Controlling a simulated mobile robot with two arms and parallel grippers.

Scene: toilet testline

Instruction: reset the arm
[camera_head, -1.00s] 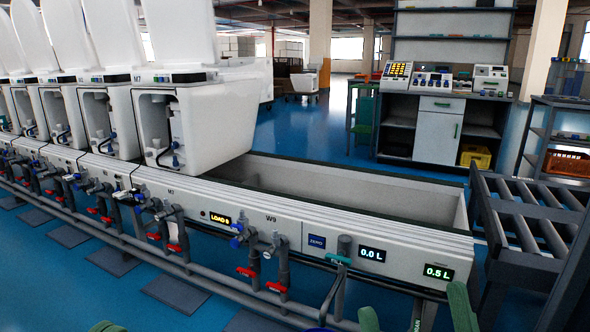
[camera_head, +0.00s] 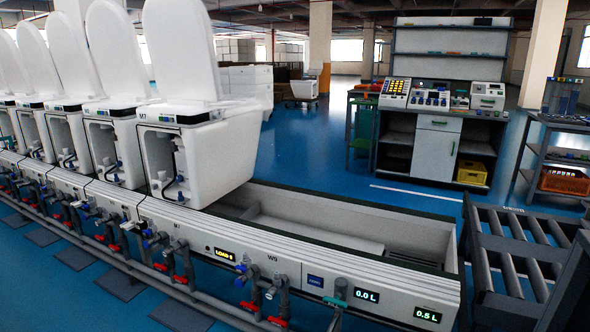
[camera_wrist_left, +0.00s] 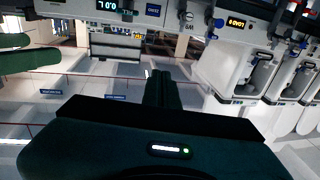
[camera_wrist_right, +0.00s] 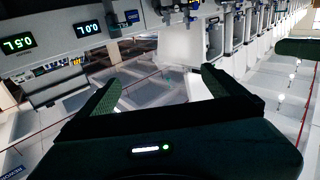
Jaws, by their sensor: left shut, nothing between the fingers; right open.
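Neither gripper shows in the head view now. In the left wrist view, my left gripper (camera_wrist_left: 162,78) has its dark fingers together with nothing between them. In the right wrist view, my right gripper (camera_wrist_right: 155,85) has its green fingers spread wide apart and empty. Both wrist views show the front of the test line upside down or tilted, with its displays and valves along the top. Neither gripper is seen touching anything.
The test line's long trough (camera_head: 330,215) is empty at W9. White toilets (camera_head: 195,165) with raised lids stand in a row to its left. A roller conveyor (camera_head: 530,240) is at the right. A workbench (camera_head: 435,145) stands behind, with blue floor (camera_head: 300,140) clear before it.

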